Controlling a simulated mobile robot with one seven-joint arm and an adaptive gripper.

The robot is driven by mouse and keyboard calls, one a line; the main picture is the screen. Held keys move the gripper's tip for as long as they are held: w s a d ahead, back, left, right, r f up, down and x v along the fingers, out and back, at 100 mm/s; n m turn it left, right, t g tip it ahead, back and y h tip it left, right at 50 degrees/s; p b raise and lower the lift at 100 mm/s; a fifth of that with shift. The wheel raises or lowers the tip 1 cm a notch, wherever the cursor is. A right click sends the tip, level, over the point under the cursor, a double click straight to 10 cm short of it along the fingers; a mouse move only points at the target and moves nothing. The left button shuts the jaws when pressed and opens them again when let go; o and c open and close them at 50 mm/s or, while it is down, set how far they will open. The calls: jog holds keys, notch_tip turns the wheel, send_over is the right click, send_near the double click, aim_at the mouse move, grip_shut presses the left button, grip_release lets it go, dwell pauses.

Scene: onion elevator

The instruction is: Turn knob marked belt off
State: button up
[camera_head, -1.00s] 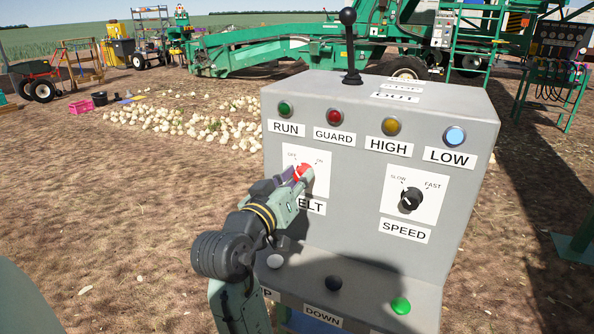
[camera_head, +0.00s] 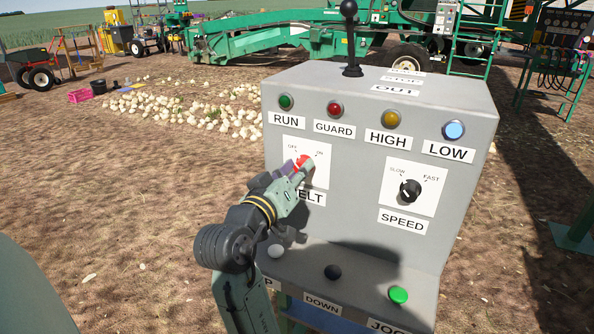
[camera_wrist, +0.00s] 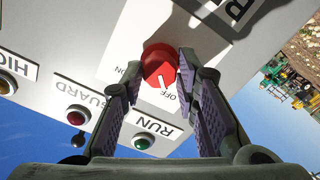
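The red belt knob (camera_head: 302,161) is on a white plate marked OFF and ON, above a partly hidden BELT label (camera_head: 313,198). In the wrist view, the knob (camera_wrist: 160,65) has a white pointer line directed towards the word OFF. My gripper (camera_head: 302,166) is at the knob and covers part of the plate. In the wrist view, my gripper's two fingers (camera_wrist: 159,80) are spread on either side of the knob. The right fingertip is very close to it; contact cannot be told. A small gap shows at the left finger.
The grey control box (camera_head: 370,230) also carries a black speed knob (camera_head: 410,190), a row of lights, a black lever (camera_head: 350,45) on top and push buttons on the lower ledge. Onions (camera_head: 195,108) lie on the soil behind, near green machinery (camera_head: 270,40).

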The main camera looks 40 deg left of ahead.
jog(key=o, duration=0.3)
jog(key=shift+o, duration=0.2)
jog(key=v, duration=1.2)
jog(key=shift+r, duration=0.1)
